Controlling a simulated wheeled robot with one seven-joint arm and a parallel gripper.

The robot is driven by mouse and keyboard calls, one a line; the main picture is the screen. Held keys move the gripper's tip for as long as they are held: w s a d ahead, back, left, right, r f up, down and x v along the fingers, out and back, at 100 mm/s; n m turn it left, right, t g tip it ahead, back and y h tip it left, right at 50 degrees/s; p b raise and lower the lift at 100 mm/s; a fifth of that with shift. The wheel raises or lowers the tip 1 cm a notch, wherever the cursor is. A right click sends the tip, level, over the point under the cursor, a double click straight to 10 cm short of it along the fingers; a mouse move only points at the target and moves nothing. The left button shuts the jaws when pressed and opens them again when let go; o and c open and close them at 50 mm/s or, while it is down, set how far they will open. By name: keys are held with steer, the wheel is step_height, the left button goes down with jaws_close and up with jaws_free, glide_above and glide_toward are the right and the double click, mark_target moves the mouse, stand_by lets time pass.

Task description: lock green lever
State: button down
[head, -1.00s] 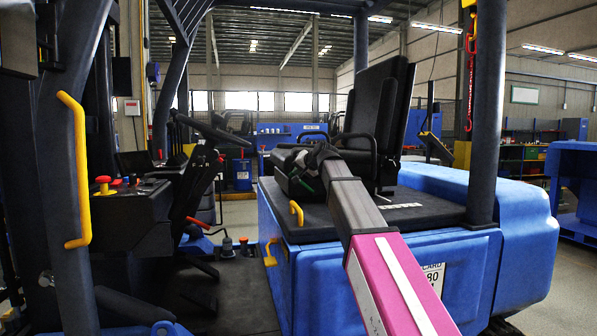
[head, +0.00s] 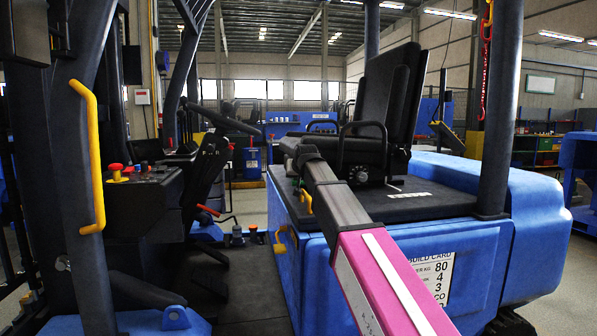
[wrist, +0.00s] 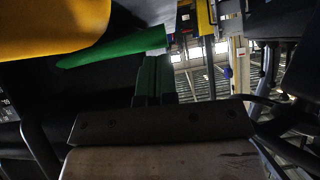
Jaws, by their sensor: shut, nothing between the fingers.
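A green tapered bar (wrist: 115,46), which looks like the green lever, lies across the upper left of the wrist view. My gripper (wrist: 152,60) is shut and empty, its dark green fingers side by side. Their tips are close under the bar's right part; I cannot tell whether they touch. In the head view a small green spot (head: 297,182) shows by the seat's front edge, below my arm's far end. The gripper itself cannot be made out there against the dark seat.
A large yellow part (wrist: 50,25) is close above the green bar. In the head view the black seat (head: 392,95) stands on a blue body (head: 420,250). A yellow handle (head: 306,201) is below my arm's end. A dark post (head: 500,110) rises at right.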

steer(key=shift+a+f, duration=0.1)
steer(key=shift+f, duration=0.45)
steer(key=shift+s+f, duration=0.1)
steer(key=shift+f, duration=0.05)
steer(key=w+a+r+v, duration=0.1)
steer(key=r+v, duration=0.1)
steer(key=v, duration=1.1)
steer(key=shift+w+r, duration=0.2)
steer(key=shift+r, duration=0.05)
